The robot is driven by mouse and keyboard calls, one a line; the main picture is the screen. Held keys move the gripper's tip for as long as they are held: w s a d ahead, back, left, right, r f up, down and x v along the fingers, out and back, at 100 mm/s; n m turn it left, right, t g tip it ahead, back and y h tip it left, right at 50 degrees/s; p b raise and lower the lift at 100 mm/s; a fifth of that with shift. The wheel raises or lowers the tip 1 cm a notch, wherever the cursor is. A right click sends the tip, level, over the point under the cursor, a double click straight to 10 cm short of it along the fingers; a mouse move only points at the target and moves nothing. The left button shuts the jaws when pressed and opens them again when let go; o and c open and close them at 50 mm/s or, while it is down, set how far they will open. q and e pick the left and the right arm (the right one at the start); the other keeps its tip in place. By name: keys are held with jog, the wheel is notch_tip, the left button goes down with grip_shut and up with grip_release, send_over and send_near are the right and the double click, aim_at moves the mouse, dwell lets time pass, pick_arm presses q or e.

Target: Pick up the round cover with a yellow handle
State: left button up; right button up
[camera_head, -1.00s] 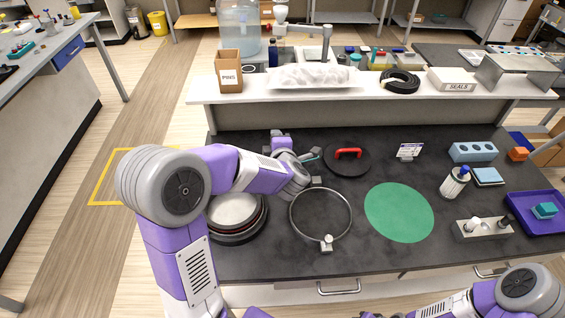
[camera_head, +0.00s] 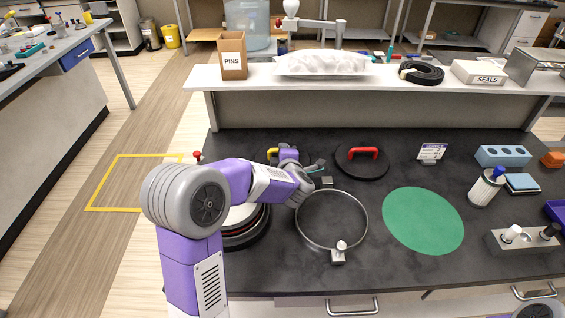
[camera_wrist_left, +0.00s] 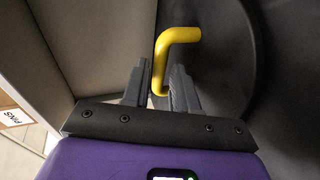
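The round cover with a yellow handle (camera_head: 272,153) lies at the back left of the dark bench, mostly hidden behind my left gripper (camera_head: 279,157). In the left wrist view its dark disc (camera_wrist_left: 220,50) fills the upper right. The bent yellow handle (camera_wrist_left: 176,38) passes between the two fingers of my left gripper (camera_wrist_left: 159,82). I cannot tell whether the cover is off the bench. My right gripper is out of view.
A dark round cover with a red handle (camera_head: 362,158) lies just right. In front are a metal ring (camera_head: 366,222) with a clamp and a stack of round pieces (camera_head: 246,238). A green disc (camera_head: 423,220) lies right. The raised shelf (camera_head: 380,105) stands behind.

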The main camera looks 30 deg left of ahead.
pick_arm(q)
jog(key=x, duration=0.2)
jog(key=shift+w+a+f, duration=0.15)
jog(key=shift+w+a, duration=0.05)
jog(key=shift+w, duration=0.1)
grip_shut()
